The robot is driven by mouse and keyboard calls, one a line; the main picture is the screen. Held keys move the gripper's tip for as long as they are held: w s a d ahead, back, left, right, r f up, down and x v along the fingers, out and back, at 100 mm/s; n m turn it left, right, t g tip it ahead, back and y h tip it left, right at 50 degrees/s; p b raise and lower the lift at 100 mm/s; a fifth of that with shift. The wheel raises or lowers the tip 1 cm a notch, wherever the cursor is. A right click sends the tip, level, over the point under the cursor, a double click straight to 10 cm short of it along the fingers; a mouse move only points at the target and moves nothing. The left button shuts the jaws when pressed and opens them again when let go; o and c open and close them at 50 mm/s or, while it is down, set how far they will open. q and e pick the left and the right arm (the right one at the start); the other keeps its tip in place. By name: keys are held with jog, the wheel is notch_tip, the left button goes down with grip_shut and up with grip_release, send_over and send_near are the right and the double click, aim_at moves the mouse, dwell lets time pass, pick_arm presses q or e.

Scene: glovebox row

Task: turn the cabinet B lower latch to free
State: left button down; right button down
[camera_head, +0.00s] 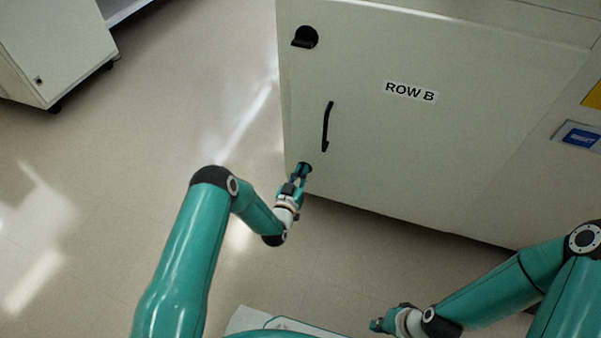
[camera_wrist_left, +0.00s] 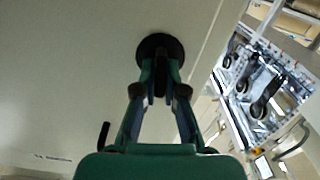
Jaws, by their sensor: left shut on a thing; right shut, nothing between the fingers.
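The cabinet B door (camera_head: 440,150) is pale and carries a "ROW B" label. Its lower latch is a round black disc with a knob (camera_wrist_left: 160,42), near the door's lower left corner. My left gripper (camera_head: 302,172) reaches it from below in the head view. In the left wrist view my left gripper (camera_wrist_left: 160,78) has its fingers closed on the knob, one on each side. The fingers hide part of the knob, so its exact angle is hard to read. My right gripper (camera_head: 377,325) is shut and empty, low in the head view, away from the door.
The upper latch (camera_head: 305,38) is a black disc with a knob near the door's top left corner. A black vertical handle (camera_head: 327,127) sits above my left gripper. Another pale cabinet (camera_head: 50,50) stands far left. The floor (camera_head: 130,130) between is clear.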

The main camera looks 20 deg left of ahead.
pick_arm(q)
jog(key=shift+a+f+n+b, duration=0.25)
jog(key=shift+n+b, duration=0.25)
jog(key=shift+n, duration=2.25)
jog(key=shift+a+f+n+b, duration=0.2)
jog(key=shift+n+b, duration=0.35)
jog(key=shift+n, duration=2.15)
jog(key=shift+a+f+n+b, duration=0.25)
jog(key=shift+n+b, duration=0.25)
jog(key=shift+n, duration=2.25)
jog(key=c, duration=1.2)
grip_release()
jog(key=shift+c, duration=0.2)
jog(key=shift+d, duration=0.15)
jog(key=shift+s+r, duration=0.1)
jog(key=s, duration=1.2)
jog(key=shift+a, duration=0.2)
